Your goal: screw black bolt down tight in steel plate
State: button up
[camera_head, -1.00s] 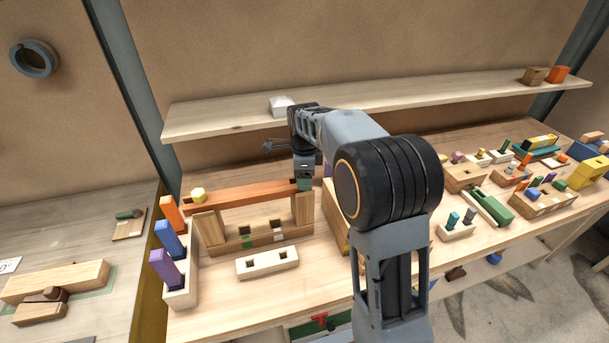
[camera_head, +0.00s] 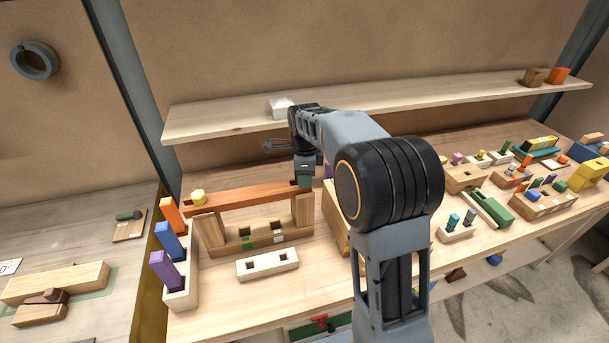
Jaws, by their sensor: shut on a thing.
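My gripper (camera_head: 304,182) points down at the right end of a long reddish-brown beam (camera_head: 245,195). It is shut on a small dark thing at the beam's top, which looks like the black bolt, but the fingers mostly hide it. I cannot tell how deep it sits or whether its head touches the surface. A yellow hex-shaped head (camera_head: 199,197) stands on the left end of the beam. I cannot make out a steel plate.
The beam rests on two wooden uprights above a slotted wooden base (camera_head: 262,240). A rack with orange, blue and purple blocks (camera_head: 181,290) stands at left. A pale two-hole block (camera_head: 267,263) lies in front. Several toy-like fixtures crowd the right. A shelf (camera_head: 230,122) runs behind.

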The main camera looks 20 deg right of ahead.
jog(key=shift+o, duration=0.5)
jog(key=m, duration=0.4)
jog(key=shift+s+a+m, duration=0.15)
jog(key=shift+a+m, duration=0.1)
jog(key=shift+m, duration=0.15)
jog(key=m, duration=0.3)
jog(key=shift+s+a+f+p, duration=0.1)
jog(key=shift+f+p, duration=0.05)
jog(key=shift+p, duration=0.15)
jog(key=o, duration=1)
jog(key=shift+c, duration=0.2)
